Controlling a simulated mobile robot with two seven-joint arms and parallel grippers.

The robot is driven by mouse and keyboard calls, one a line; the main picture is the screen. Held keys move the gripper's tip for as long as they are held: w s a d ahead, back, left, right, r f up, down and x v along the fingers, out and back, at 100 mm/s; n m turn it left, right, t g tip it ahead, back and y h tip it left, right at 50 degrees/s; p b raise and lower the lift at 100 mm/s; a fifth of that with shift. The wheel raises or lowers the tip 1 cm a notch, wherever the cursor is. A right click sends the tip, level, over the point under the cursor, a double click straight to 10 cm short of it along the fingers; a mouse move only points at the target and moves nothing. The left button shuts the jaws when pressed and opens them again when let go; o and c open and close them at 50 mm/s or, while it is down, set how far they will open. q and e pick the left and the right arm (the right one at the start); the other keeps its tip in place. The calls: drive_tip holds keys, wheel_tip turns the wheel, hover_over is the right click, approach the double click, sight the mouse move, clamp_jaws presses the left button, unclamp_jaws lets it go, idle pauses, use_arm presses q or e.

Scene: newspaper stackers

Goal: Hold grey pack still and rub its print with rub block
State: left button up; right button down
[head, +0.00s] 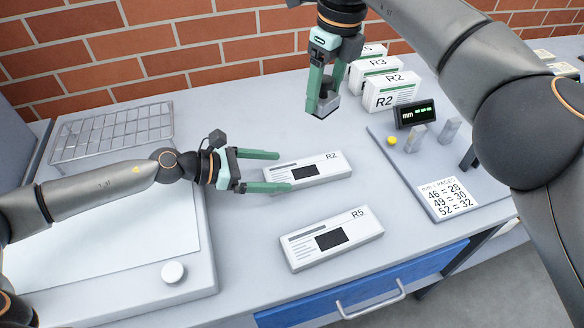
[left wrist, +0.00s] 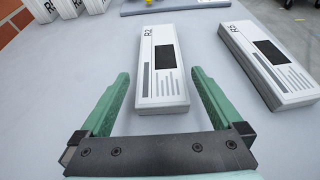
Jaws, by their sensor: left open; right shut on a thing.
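A pale grey-white pack marked R2 (head: 325,170), with a dark print patch and grey lines, lies flat mid-table; it also shows in the left wrist view (left wrist: 161,60). My left gripper (head: 284,171) is open, its fingers pointing at the near end of this pack. In the left wrist view the fingertips (left wrist: 160,78) stand on either side of that end, with gaps. A similar pack marked R5 (head: 332,239) lies closer to the front edge. My right gripper (head: 326,92) is shut on a small grey block (head: 323,107), likely the rub block, held above the table behind the R2 pack.
Several upright packs (head: 393,92) stand at the back. A grey board (head: 478,188) at right carries a gauge display (head: 415,113), blocks, a yellow ball (head: 391,141) and a number card (head: 448,199). A wire rack (head: 112,136) and white plate (head: 110,245) are at left.

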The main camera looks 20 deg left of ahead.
use_arm(q)
drive_tip(key=shift+x, duration=2.25)
drive_tip(key=c, duration=1.4)
use_arm(e)
wheel_tip(320, 180, down, 8)
drive_tip(key=w+d+f+m, duration=0.1)
drive_tip(key=w+d+m, duration=0.1)
drive_tip(key=m, duration=0.4)
hover_over(328, 162)
drive_tip(key=shift+t, duration=0.3)
drive_tip(key=shift+s+d+f, duration=0.1)
drive_tip(key=shift+s+f, duration=0.05)
drive_tip(key=shift+f, duration=1.25)
drive_tip(key=shift+s+d+f, duration=0.1)
drive_tip(key=shift+s+f, duration=0.05)
drive_tip(key=shift+f, duration=1.25)
